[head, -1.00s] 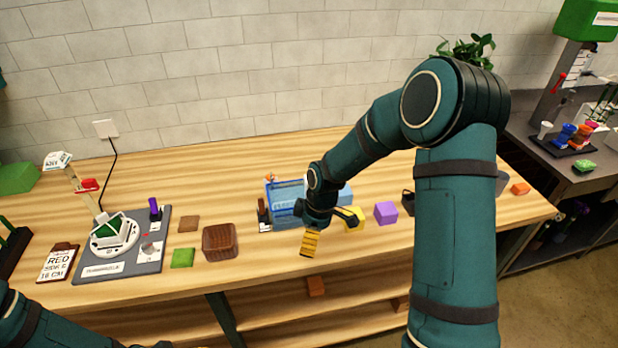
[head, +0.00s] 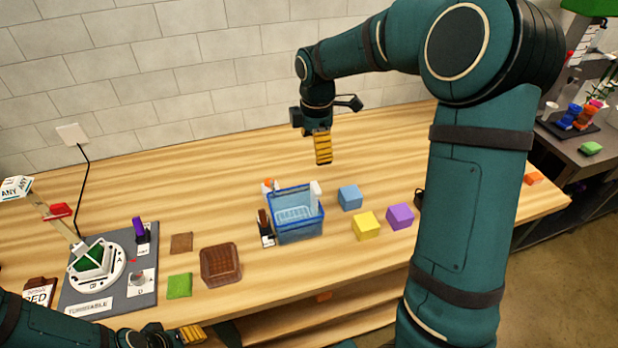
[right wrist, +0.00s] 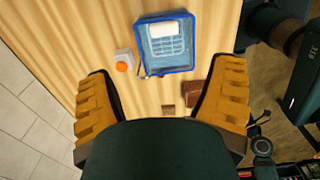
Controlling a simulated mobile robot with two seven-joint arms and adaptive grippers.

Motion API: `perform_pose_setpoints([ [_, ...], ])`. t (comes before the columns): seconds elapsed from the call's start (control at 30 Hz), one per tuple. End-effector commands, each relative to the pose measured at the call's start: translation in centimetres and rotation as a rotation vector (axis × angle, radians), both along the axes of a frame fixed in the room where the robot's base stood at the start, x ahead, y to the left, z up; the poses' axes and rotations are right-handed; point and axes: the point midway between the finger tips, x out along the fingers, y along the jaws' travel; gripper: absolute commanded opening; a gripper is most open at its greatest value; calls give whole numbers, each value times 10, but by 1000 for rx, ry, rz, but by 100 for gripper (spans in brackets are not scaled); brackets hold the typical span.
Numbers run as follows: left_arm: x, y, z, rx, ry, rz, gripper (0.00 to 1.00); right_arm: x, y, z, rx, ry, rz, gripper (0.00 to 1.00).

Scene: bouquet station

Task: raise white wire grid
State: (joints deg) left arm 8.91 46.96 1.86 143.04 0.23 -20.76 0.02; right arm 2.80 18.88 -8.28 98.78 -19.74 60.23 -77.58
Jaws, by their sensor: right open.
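The white wire grid (head: 294,214) lies low inside an open clear-blue container (head: 299,236) on the bench. In the right wrist view the grid (right wrist: 167,47) shows inside the container's blue rim (right wrist: 143,47). My right gripper (head: 323,148) is raised above the bench behind the container, near the wall. In the right wrist view my right gripper (right wrist: 165,80) is open, with nothing between its fingers. My left gripper (head: 190,334) is at the bottom edge of the head view, partly cut off, in front of the bench.
Blue (head: 350,198), yellow (head: 366,226) and purple (head: 400,216) blocks stand right of the container. A turntable board (head: 118,297) stands further left. Bench behind the container is clear.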

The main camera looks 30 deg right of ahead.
Motion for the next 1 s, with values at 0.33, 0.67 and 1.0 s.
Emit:
perform_pose_setpoints([
  [0.33,0,0,-3,1,1,0,47,-2,0,-58,0,6,-1,83],
  [0.67,0,0,-5,1,1,0,47,-1,0,-115,1,3,-1,83],
  [1.0,0,0,-5,1,1,0,47,-1,0,-135,0,0,-1,83],
])
